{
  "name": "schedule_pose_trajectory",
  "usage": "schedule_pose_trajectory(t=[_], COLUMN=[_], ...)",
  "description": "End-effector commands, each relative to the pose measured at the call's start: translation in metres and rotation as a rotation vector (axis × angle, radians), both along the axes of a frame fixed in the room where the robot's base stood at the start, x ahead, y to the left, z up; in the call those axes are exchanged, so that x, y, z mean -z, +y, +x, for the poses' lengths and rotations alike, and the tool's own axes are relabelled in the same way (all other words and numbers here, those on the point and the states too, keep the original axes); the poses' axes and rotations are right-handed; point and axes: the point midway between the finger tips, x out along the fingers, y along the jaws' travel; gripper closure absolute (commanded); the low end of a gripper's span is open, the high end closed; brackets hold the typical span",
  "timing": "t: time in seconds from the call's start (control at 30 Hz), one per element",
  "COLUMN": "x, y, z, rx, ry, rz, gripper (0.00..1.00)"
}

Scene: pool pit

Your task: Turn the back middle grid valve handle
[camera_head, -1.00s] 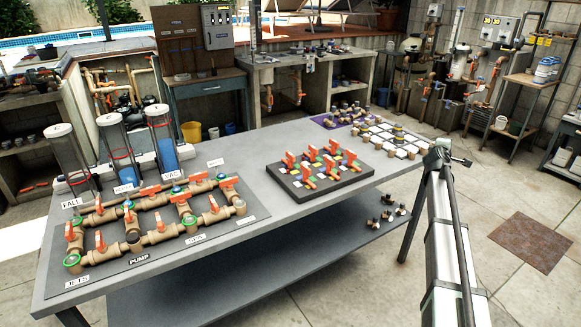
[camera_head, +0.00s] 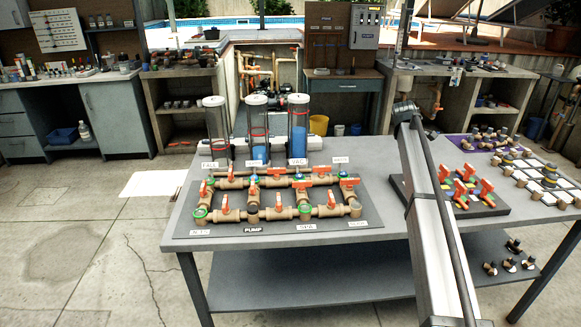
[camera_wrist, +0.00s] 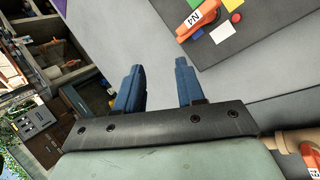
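The grid valves are a cluster of orange handles (camera_head: 461,191) on a dark board (camera_head: 490,209) at the table's right in the head view. My arm crosses in front of the board's left part, so I cannot tell for sure which handle is the back middle one. In the wrist view, one orange handle labelled N4 (camera_wrist: 198,19) shows at the top on the board (camera_wrist: 270,45), with coloured squares beside it. My gripper (camera_wrist: 158,72) has its two blue fingers apart with nothing between them, away from that handle. The gripper is not visible in the head view.
A pipe manifold (camera_head: 280,213) with more orange handles and clear cylinders (camera_head: 298,130) stands on the table's left. A tile panel (camera_head: 550,184) lies at the right. In the wrist view, a brown pipe (camera_wrist: 287,143) comes close at lower right. Bare grey tabletop (camera_wrist: 225,90) lies between.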

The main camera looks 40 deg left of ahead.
Motion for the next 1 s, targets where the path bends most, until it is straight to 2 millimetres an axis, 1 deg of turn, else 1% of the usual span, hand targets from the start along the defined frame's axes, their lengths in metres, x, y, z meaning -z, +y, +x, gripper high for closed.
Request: schedule_pose_trajectory(t=[0.03,0.07,0.1,0.17,0.2,0.27,0.3,0.37,0.4,0.47,0.5,0.6,0.7,0.73,0.83,0.93,1.0], x=[-0.004,-0.005,-0.008,-0.012,-0.015,-0.02,-0.024,-0.03,-0.034,-0.041,-0.045,-0.054,-0.061,-0.062,-0.064,-0.06,-0.054], y=[0.04,0.06,0.085,0.123,0.147,0.183,0.205,0.238,0.259,0.286,0.302,0.333,0.352,0.356,0.363,0.364,0.363], z=[-0.016,-0.028,-0.044,-0.069,-0.087,-0.116,-0.136,-0.167,-0.187,-0.217,-0.236,-0.277,-0.305,-0.311,-0.323,-0.327,-0.327], rx=[-0.042,-0.066,-0.097,-0.148,-0.181,-0.236,-0.271,-0.328,-0.366,-0.418,-0.452,-0.523,-0.572,-0.583,-0.604,-0.61,-0.609], ry=[0.045,0.073,0.11,0.166,0.203,0.258,0.295,0.35,0.386,0.435,0.465,0.528,0.571,0.581,0.599,0.605,0.605], rz=[-0.002,-0.004,-0.008,-0.015,-0.021,-0.031,-0.037,-0.05,-0.059,-0.073,-0.083,-0.102,-0.119,-0.121,-0.129,-0.131,-0.132], gripper=[0.62,0.62,0.62,0.62,0.62,0.62,0.62,0.62,0.62,0.62,0.62,0.62,0.62,0.62,0.62,0.62,0.62])
